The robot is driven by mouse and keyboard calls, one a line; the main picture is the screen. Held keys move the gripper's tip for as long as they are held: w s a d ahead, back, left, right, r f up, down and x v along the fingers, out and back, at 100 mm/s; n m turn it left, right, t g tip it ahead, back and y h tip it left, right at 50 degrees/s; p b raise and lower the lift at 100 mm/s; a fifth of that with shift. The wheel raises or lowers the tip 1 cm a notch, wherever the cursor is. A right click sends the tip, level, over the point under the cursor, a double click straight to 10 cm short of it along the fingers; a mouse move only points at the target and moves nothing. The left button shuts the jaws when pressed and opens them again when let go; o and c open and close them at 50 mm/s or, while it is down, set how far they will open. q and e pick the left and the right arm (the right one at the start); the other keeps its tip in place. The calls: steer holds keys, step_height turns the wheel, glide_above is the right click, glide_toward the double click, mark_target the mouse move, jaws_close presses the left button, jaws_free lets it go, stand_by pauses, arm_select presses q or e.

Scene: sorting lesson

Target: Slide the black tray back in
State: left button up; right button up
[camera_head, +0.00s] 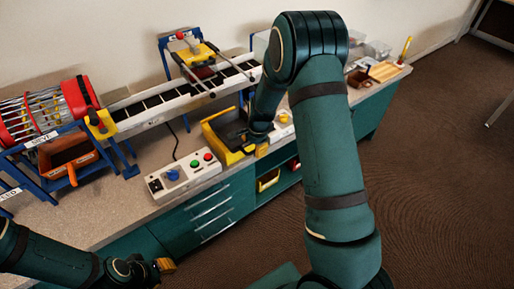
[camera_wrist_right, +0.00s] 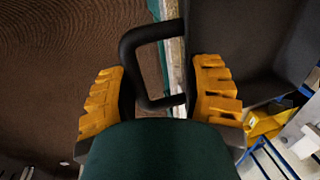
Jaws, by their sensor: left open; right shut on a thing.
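The black tray (camera_head: 233,124) sits in a yellow frame (camera_head: 213,135) on the bench, partly hidden behind my right arm. In the right wrist view, the black loop handle (camera_wrist_right: 128,62) stands between the yellow fingers of my right gripper (camera_wrist_right: 160,95), which is shut on it. A dark grey surface, seemingly the tray's inside (camera_wrist_right: 285,35), shows beyond the handle. In the head view, my right gripper (camera_head: 262,149) is at the bench's front edge, mostly hidden by its arm. My left gripper (camera_head: 166,266) is open and empty, low in front of the bench.
A control box (camera_head: 183,176) with a blue knob and coloured buttons stands left of the yellow frame. A conveyor (camera_head: 180,98) runs behind. A red drum sieve (camera_head: 45,112) and an orange bin (camera_head: 68,160) are at left. Open floor (camera_head: 440,190) lies right of my arm.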

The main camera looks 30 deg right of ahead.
steer(key=shift+w+a, duration=0.15)
steer(key=shift+w, duration=2.1)
steer(key=shift+f, duration=0.45)
steer(key=o, duration=1.3)
steer(key=v, duration=1.2)
